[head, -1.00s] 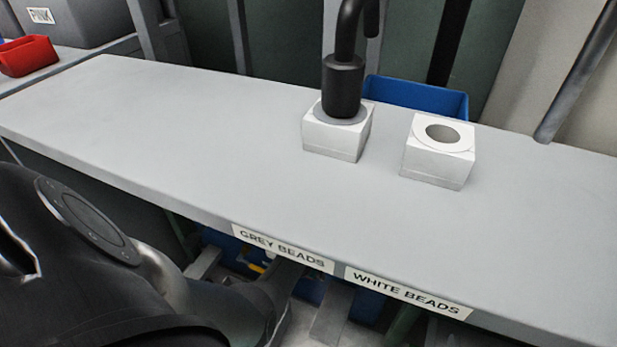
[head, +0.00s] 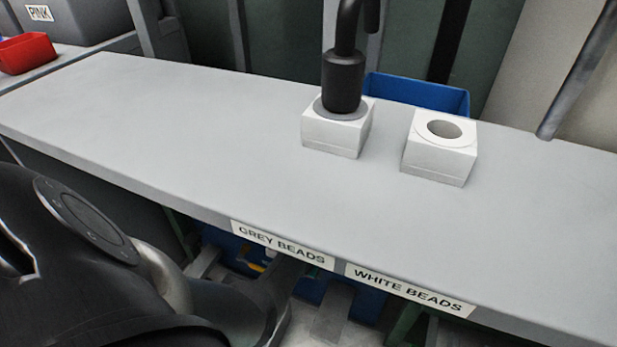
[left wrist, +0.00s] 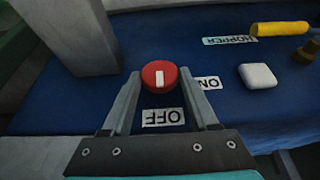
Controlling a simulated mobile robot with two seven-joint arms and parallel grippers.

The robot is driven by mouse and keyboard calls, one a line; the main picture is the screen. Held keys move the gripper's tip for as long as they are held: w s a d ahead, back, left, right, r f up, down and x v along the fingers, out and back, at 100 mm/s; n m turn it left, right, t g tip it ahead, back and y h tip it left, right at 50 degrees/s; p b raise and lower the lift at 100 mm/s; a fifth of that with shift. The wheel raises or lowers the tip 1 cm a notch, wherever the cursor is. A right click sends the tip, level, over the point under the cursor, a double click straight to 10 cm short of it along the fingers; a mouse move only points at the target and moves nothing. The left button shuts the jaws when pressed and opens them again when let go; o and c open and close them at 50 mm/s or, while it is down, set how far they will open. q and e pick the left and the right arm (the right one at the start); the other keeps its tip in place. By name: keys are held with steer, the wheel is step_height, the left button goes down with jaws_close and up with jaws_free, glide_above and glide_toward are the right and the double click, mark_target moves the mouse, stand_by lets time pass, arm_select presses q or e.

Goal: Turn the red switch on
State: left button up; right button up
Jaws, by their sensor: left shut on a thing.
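The round red switch (left wrist: 159,68) with a white mark is on a blue panel (left wrist: 100,103) in the left wrist view. The white mark is on its near side, facing the OFF label (left wrist: 163,117). The ON label (left wrist: 208,83) is to the right of the switch. My left gripper (left wrist: 160,84) is shut on the switch, with one finger on each side. In the head view my left arm reaches down below the table edge, and its gripper is hidden there. My right gripper is in neither view.
A white square button (left wrist: 258,76), a yellow handle (left wrist: 280,29) and a HOPPER label (left wrist: 229,40) are on the panel's right. A grey post (left wrist: 75,35) stands at left. The grey table (head: 200,130) bears two white blocks, one at right (head: 437,157).

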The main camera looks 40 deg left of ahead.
arm_select(q)
steer(key=c, duration=0.7)
steer(key=shift+s+a+f+h, duration=0.1)
steer(key=shift+a+h, duration=0.05)
steer(key=shift+h, duration=0.45)
steer(key=shift+t+h, duration=0.3)
steer(key=shift+h, duration=0.3)
steer(key=o, duration=1.4)
steer(key=shift+c, duration=0.2)
